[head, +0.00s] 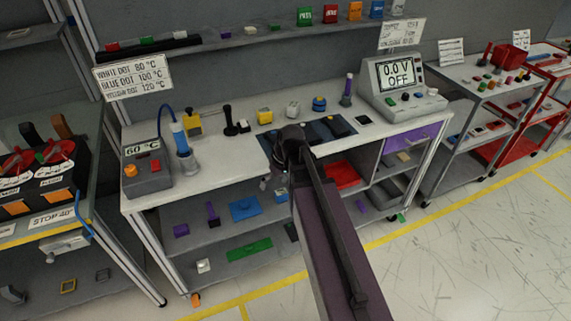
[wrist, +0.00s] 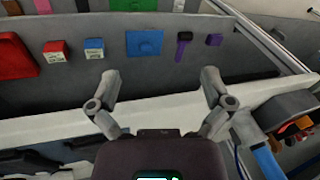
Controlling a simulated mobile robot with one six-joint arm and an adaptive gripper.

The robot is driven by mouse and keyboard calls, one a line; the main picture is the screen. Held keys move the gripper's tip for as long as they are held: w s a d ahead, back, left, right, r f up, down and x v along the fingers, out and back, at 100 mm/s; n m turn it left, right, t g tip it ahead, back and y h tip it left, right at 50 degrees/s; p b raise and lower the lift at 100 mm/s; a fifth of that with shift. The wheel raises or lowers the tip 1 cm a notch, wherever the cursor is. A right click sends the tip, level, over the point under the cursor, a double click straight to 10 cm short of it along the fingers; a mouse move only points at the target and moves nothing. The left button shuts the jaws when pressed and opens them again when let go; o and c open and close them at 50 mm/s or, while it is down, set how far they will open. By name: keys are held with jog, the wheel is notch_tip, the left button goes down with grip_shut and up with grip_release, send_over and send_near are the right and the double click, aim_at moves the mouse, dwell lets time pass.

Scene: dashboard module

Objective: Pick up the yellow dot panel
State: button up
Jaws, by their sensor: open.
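I cannot pick out a yellow dot on any panel at this size. A flat blue panel (head: 245,209) lies on the upper shelf under the bench; it also shows in the wrist view (wrist: 144,43), beyond my fingers. A longer green panel (head: 250,249) lies on the shelf below. Dark flat pieces (head: 340,126) lie on the bench top, partly hidden by my arm. My gripper (wrist: 160,78) is open and empty, its fingers apart near the bench's front edge. In the head view my arm largely hides it.
A heater unit (head: 147,165) reading 60 °C and a display unit (head: 402,88) stand on the bench. A dot temperature sign (head: 132,76) hangs behind. Small purple pieces (head: 212,213) and a red tray (head: 342,176) are on the shelf.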

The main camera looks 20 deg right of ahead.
jog(key=s+a+m+h, duration=0.2)
jog(key=s+a+h, duration=0.1)
jog(key=s, duration=0.3)
jog(key=shift+a+f+g, duration=0.35)
jog(key=shift+a+g, duration=0.05)
jog(key=c, duration=0.6)
jog(key=shift+d, duration=0.15)
